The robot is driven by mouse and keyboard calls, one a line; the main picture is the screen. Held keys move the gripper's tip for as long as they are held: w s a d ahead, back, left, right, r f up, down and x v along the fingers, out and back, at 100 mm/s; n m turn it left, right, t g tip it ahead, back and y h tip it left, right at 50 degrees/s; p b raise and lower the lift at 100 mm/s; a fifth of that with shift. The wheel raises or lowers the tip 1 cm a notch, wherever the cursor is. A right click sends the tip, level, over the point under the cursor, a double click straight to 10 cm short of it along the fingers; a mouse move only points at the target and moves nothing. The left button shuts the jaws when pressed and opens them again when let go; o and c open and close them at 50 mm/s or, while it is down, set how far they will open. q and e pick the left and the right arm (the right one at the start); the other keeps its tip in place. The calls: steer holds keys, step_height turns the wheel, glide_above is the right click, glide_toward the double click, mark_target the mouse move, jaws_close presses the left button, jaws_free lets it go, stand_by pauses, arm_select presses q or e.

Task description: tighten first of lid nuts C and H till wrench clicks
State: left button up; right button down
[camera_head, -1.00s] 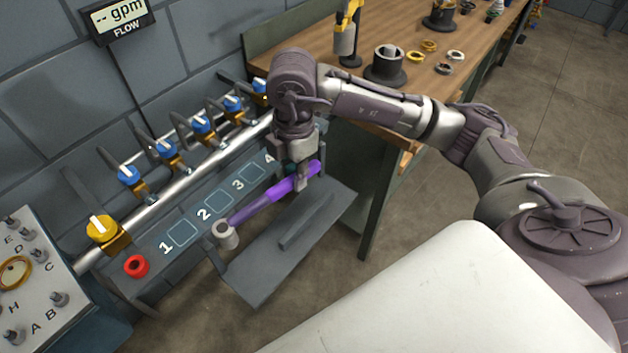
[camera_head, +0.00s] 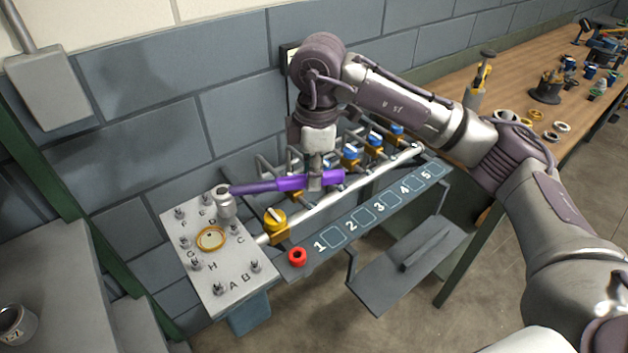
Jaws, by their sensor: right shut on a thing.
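My right gripper (camera_head: 316,184) is shut on the purple handle of a torque wrench (camera_head: 270,186). The wrench lies roughly level, and its pale socket head (camera_head: 224,202) points left, in front of the far right part of the grey lid plate (camera_head: 208,278) near letters D and E. I cannot tell whether the head touches anything. Nut C (camera_head: 235,229) is on the plate's right side, just below the head in the picture. Nut H (camera_head: 196,265) is on the left side. A yellow ring (camera_head: 210,239) lies mid-plate. My left gripper is out of view.
A pipe (camera_head: 330,199) with a yellow valve (camera_head: 275,222) and several blue valves runs right of the plate. A red ring (camera_head: 297,257) sits on the numbered shelf (camera_head: 377,222). A grey tray (camera_head: 400,290) is below. A wooden bench (camera_head: 530,90) stands behind right.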

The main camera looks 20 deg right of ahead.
arm_select(q)
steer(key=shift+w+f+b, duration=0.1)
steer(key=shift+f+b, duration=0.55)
steer(key=shift+b, duration=0.05)
arm_select(e)
steer(key=w+f+n, duration=0.3)
steer(key=w+n, duration=0.2)
steer(key=w, duration=0.2)
steer(key=shift+w+a, duration=0.25)
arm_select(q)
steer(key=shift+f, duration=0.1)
arm_select(e)
steer(key=shift+f, duration=0.2)
arm_select(q)
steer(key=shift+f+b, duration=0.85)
steer(key=shift+b, duration=0.1)
arm_select(e)
step_height(320, 180, down, 3)
